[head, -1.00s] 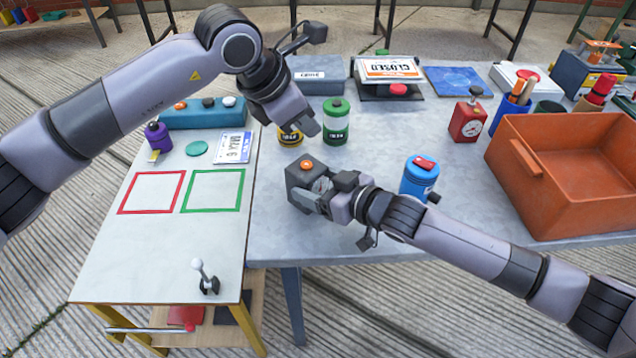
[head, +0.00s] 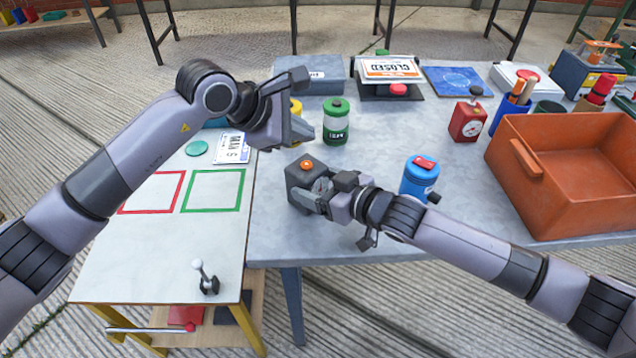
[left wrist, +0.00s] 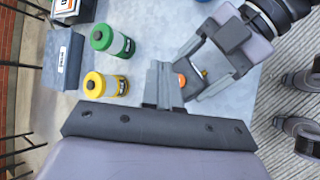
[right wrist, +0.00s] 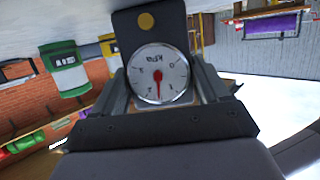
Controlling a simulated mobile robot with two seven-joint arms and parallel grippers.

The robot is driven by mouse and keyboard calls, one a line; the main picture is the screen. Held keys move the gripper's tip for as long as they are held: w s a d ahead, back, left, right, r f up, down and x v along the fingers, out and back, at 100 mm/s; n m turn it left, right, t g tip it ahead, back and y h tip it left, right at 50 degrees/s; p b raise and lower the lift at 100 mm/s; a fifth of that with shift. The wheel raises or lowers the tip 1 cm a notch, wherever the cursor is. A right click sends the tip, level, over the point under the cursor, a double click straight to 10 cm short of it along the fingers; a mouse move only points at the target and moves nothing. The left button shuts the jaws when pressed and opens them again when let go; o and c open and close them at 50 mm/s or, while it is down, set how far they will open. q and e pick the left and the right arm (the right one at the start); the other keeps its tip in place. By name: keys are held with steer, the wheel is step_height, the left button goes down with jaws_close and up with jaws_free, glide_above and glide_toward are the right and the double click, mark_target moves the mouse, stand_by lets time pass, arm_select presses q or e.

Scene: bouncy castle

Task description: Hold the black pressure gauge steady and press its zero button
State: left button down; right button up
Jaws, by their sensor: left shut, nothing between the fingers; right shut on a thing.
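The black pressure gauge (head: 296,178) is a dark box on the grey table near its front left edge, with an orange button (head: 306,165) on top. Its white dial with a red needle (right wrist: 159,74) faces my right wrist camera. My right gripper (head: 318,197) is shut on the gauge, a finger on each side. My left gripper (head: 306,132) is shut and empty, above and behind the gauge, apart from the button.
A green canister (head: 336,122) and a partly hidden yellow one (head: 295,107) stand behind the gauge. A blue canister (head: 420,176) stands close to my right arm. A red gauge-like box (head: 467,121) and an orange crate (head: 560,215) are farther right.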

mark_target(303, 167)
arm_select(q)
steer(key=shift+f, duration=2.25)
steer(key=shift+f, duration=0.5)
stand_by(0.5)
steer(key=shift+r, duration=0.5)
step_height(303, 167, up, 6)
stand_by(0.7)
stand_by(0.5)
